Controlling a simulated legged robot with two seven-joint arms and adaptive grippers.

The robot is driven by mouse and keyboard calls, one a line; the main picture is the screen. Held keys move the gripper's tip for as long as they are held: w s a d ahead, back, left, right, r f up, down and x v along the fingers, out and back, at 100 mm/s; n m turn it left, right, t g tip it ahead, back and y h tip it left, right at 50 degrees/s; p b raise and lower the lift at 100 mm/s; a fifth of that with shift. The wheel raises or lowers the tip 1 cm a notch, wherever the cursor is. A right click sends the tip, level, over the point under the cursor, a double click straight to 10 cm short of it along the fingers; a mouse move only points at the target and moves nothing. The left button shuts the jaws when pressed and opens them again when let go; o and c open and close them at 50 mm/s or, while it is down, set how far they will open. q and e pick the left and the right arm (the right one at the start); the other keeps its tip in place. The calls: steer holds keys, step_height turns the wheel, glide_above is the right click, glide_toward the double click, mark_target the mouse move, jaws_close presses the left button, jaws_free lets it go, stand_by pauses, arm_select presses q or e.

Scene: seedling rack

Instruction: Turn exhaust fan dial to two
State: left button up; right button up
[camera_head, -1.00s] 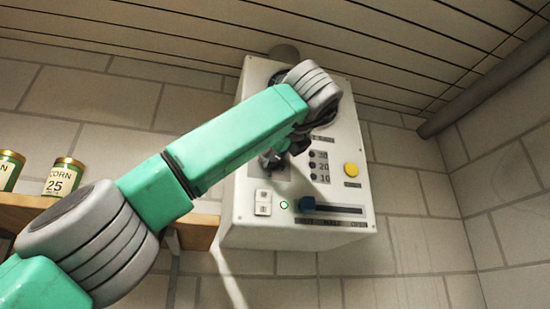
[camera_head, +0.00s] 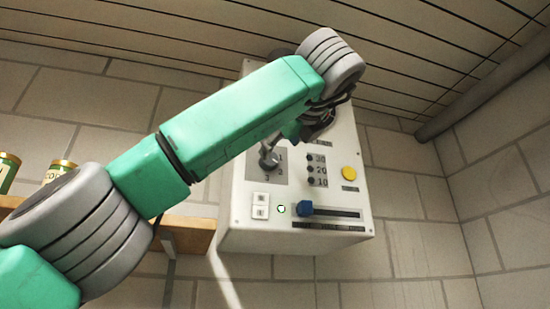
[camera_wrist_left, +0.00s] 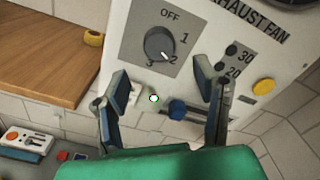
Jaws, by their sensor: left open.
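The exhaust fan dial (camera_wrist_left: 160,43) is a dark round knob on a grey plate marked OFF, 1, 2 and 3. Its white pointer mark lies at the lower right, by the 2. In the head view the dial (camera_head: 268,160) shows just below my left arm, partly covered by it. My left gripper (camera_wrist_left: 161,78) is open and empty, its two fingers spread below the dial in the wrist view and apart from it. In the head view the gripper is mostly hidden behind my wrist. My right gripper is in neither view.
The pale control box (camera_head: 240,215) hangs on the tiled wall. It carries a yellow button (camera_head: 349,173), black buttons marked 30, 20 and 10, a blue slider (camera_head: 306,208), white switches (camera_head: 260,205) and a green light. A wooden shelf (camera_head: 190,236) with cans is at left.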

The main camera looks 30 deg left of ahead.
arm_select(q)
steer(key=v, duration=0.5)
steer(key=shift+d, duration=0.3)
steer(key=shift+a, duration=0.15)
steer(key=shift+f, duration=0.1)
